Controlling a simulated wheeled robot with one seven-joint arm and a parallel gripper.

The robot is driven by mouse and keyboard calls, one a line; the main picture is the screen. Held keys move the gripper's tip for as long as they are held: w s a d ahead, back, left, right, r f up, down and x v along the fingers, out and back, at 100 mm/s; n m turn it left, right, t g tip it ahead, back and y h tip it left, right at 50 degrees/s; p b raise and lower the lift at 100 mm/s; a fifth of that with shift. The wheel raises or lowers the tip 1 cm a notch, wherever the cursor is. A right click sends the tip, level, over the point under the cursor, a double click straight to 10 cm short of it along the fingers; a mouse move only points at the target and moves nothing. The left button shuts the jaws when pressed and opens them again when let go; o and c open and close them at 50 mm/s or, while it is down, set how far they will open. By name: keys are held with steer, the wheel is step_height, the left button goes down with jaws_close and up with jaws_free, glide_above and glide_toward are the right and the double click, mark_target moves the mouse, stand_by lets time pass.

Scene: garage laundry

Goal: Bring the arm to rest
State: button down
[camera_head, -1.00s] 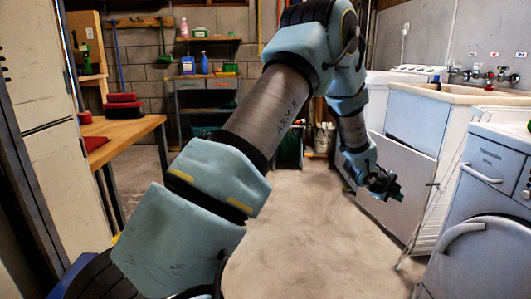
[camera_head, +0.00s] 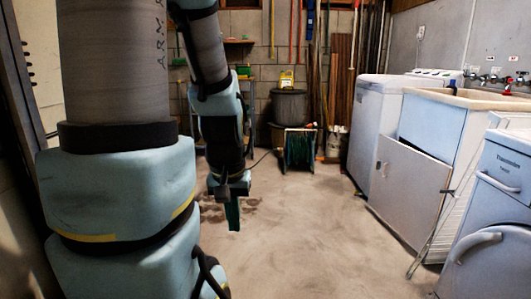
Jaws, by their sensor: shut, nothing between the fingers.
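My arm (camera_head: 222,125) hangs down on the left side of the view, with its upper links close to the camera. My gripper (camera_head: 233,214) is at its lower end, pointing down over the open concrete floor. Its dark fingers look closed together, with nothing seen between them. It touches nothing that I can see. My thick near links hide the left part of the room.
A white washer (camera_head: 375,130), a utility sink (camera_head: 435,125) with a leaning panel (camera_head: 408,190), and a front-loading machine (camera_head: 495,205) line the right. A dark bin (camera_head: 289,106) and a green hose reel (camera_head: 299,150) stand at the back. The middle floor (camera_head: 310,230) is clear.

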step_height(320, 180, up, 24)
steer(key=p, duration=2.2)
steer(key=shift+w+d, duration=0.15)
steer(key=shift+w, duration=0.2)
steer(key=c, duration=1.5)
jaws_free()
